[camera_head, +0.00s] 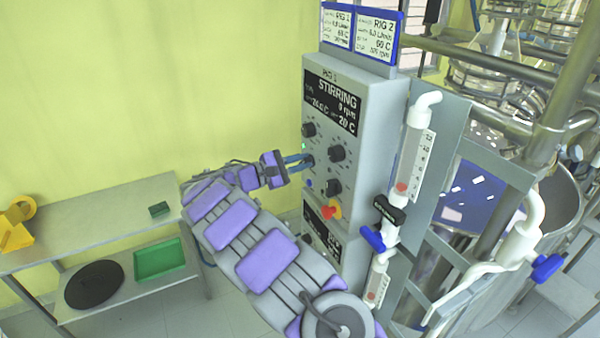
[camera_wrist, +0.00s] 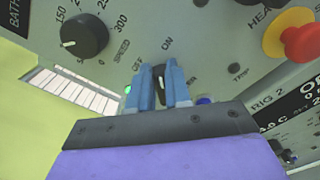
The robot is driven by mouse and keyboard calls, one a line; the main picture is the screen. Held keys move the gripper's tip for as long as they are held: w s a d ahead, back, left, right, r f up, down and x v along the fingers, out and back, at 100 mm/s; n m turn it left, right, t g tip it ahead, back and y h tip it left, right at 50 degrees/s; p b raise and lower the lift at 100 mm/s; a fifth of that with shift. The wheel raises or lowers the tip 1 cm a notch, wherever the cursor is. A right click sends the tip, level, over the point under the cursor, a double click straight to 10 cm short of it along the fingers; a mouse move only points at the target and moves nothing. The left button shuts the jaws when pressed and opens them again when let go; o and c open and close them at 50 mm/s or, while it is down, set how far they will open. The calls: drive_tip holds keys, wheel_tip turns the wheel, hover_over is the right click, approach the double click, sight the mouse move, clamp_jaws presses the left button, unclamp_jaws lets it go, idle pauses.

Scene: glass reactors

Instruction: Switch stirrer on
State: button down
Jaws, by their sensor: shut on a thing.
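The knob has a white mark and sits below the OFF and ON labels. A green lamp (camera_wrist: 127,89) glows beside the left finger. The SPEED dial (camera_wrist: 84,35) is up and left. The knob's lower part is hidden by the fingers.
A red emergency button (camera_head: 331,211) sticks out lower on the panel; it also shows in the wrist view (camera_wrist: 299,40). A blue button (camera_wrist: 205,100) is right of the fingers. Flowmeters and blue valves stand right of the box. A side table (camera_head: 100,215) is at left.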

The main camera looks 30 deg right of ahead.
drive_tip(key=shift+s+f+m+b, duration=0.1)
drive_tip(key=shift+f+m+b, duration=0.15)
drive_tip(key=shift+m+b, duration=0.6)
drive_tip(key=shift+s+f+m+b, duration=0.1)
drive_tip(key=shift+f+m+b, duration=0.15)
drive_tip(key=shift+m+b, duration=0.6)
drive_tip(key=c, duration=1.2)
unclamp_jaws()
drive_tip(key=shift+c, duration=0.2)
drive_tip(key=shift+o, duration=0.9)
drive_tip(key=shift+a+r, duration=0.15)
drive_tip(key=a, duration=1.7)
drive_tip(key=shift+s+a, duration=0.2)
drive_tip(key=shift+a, duration=0.1)
